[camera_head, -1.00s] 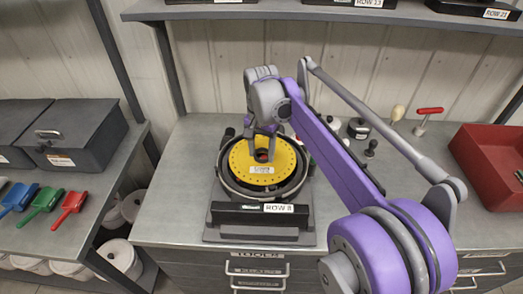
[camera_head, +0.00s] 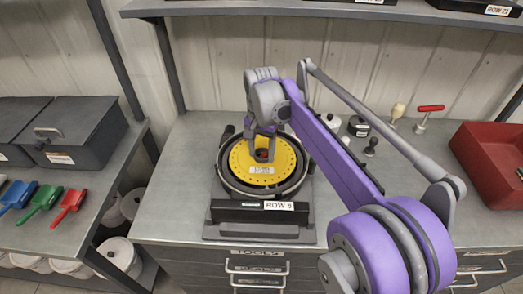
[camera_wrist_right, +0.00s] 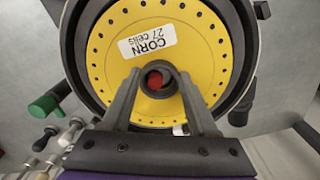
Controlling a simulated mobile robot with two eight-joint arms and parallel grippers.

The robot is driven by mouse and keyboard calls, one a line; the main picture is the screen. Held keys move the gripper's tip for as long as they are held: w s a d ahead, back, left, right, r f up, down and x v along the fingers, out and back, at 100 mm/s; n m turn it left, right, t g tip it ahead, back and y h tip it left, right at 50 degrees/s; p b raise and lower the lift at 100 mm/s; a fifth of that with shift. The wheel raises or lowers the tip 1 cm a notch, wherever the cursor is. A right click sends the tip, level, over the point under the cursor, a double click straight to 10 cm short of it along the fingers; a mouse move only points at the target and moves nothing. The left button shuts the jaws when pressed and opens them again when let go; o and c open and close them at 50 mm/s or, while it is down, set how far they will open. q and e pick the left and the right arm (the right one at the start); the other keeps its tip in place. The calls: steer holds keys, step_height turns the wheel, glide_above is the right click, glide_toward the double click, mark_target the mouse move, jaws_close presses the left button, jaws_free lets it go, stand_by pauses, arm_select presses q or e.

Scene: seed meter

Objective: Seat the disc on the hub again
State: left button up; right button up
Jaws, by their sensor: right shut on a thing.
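The yellow disc (camera_head: 240,165) with a ring of small holes and a white label lies in the round black housing of the ROW 8 meter (camera_head: 262,206) on the bench. It also shows in the right wrist view (camera_wrist_right: 107,50), where the label reads CORN 27 cells. My right gripper (camera_head: 263,155) is over the disc's middle, shut on its grey central collar (camera_wrist_right: 172,77). A red spot shows inside the collar. I cannot tell whether the disc is fully down on the hub, which is mostly hidden. My left gripper is not in view.
A black knob (camera_head: 371,147), a red T-handled tool (camera_head: 428,118) and a red bin (camera_head: 490,165) stand right of my arm. Coloured scoops (camera_head: 43,199) and a dark case (camera_head: 75,138) lie on the left bench. A shelf (camera_head: 330,14) crosses above.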

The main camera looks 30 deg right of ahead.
steer(key=shift+f+b, duration=0.35)
steer(key=shift+f, duration=0.65)
stand_by(0.8)
steer(key=shift+f, duration=0.25)
stand_by(1.2)
steer(key=o, duration=1.4)
steer(key=c, duration=0.3)
steer(key=shift+c, duration=0.3)
steer(key=shift+c, duration=1.1)
steer(key=shift+o, duration=1.3)
